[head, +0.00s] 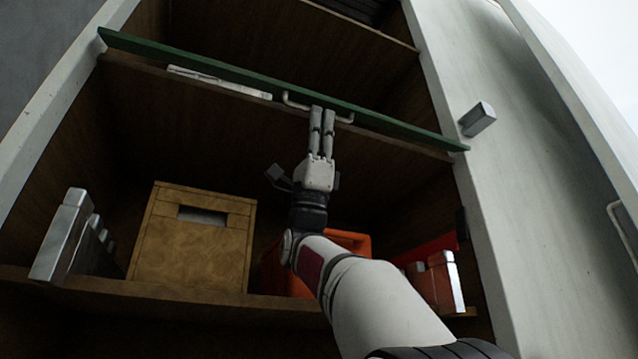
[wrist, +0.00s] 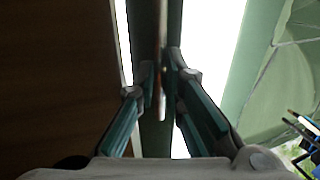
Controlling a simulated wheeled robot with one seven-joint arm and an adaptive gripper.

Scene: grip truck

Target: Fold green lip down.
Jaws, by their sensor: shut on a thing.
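The green lip (head: 230,72) is a long thin green panel across the front of the upper shelf, running from upper left to lower right in the head view. A pale metal handle (head: 291,101) sticks out from its lower side. My gripper (head: 322,112) reaches up from below and its fingers are shut on the handle. In the wrist view my gripper (wrist: 165,85) has its two fingers on either side of a thin bar (wrist: 162,60), with the dark green lip (wrist: 148,140) behind it. The fingers hide the middle of the handle.
The lower shelf (head: 120,287) holds a brown box (head: 190,240), an orange bin (head: 349,241) behind my arm, and grey cases at left. A metal block (head: 477,119) juts from the right cabinet post. Open space lies below the lip.

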